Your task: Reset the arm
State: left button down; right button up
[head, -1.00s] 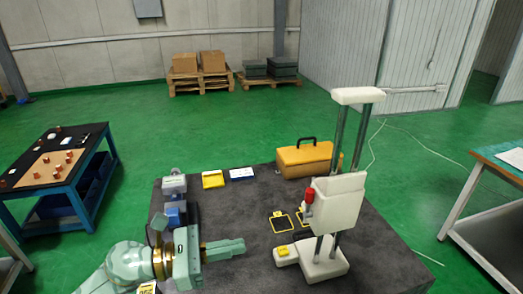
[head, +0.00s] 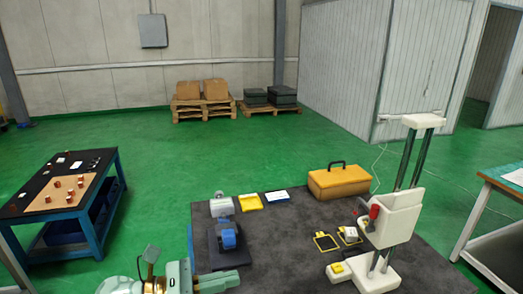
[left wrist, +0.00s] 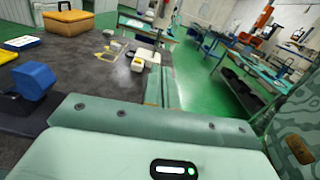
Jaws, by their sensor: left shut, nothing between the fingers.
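My left gripper (head: 217,283) is pale green and sits at the bottom edge of the head view, over the near left part of the dark table (head: 275,250). Its fingers are together with nothing between them. In the left wrist view, its green body fills the bottom and its fingers (left wrist: 162,88) point away over the table's edge. The blue vice-like device (head: 228,236) stands beyond the gripper and apart from it. My right gripper is not in view.
A white machine with a red handle (head: 374,213) stands on the table's right side. A yellow toolbox (head: 340,181), a yellow tray (head: 250,202) and a blue-white box (head: 276,197) are at the back. A blue side table (head: 85,222) stands left. The table's middle is clear.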

pick_arm(q)
jog(key=w+a+f+n+t+y, duration=0.6)
jog(key=w+a+f+n+t, duration=0.5)
jog(key=n, duration=0.9)
jog(key=s+a+f+n+g+y, duration=0.25)
jog(key=a+f+n+y, duration=0.25)
jog(key=f+n, duration=0.45)
jog(key=s+a+f+n+g+y, duration=0.2)
jog(key=s+a+f+n+y, duration=0.25)
jog(key=f, duration=0.75)
jog(key=s+a+f+n+g+y, duration=0.3)
jog(key=s+f+n+g, duration=0.55)
jog(key=s+f, duration=1.25)
jog(key=s+d+f+n+g, duration=0.1)
jog(key=s+d+n, duration=0.1)
jog(key=s, duration=1)
jog(key=s+d+f+n+g+h, duration=0.1)
jog(key=s+d, duration=0.3)
jog(key=s, duration=0.8)
jog(key=shift+s+n+g, duration=0.25)
jog(key=shift+n+g, duration=0.05)
jog(key=shift+n, duration=0.05)
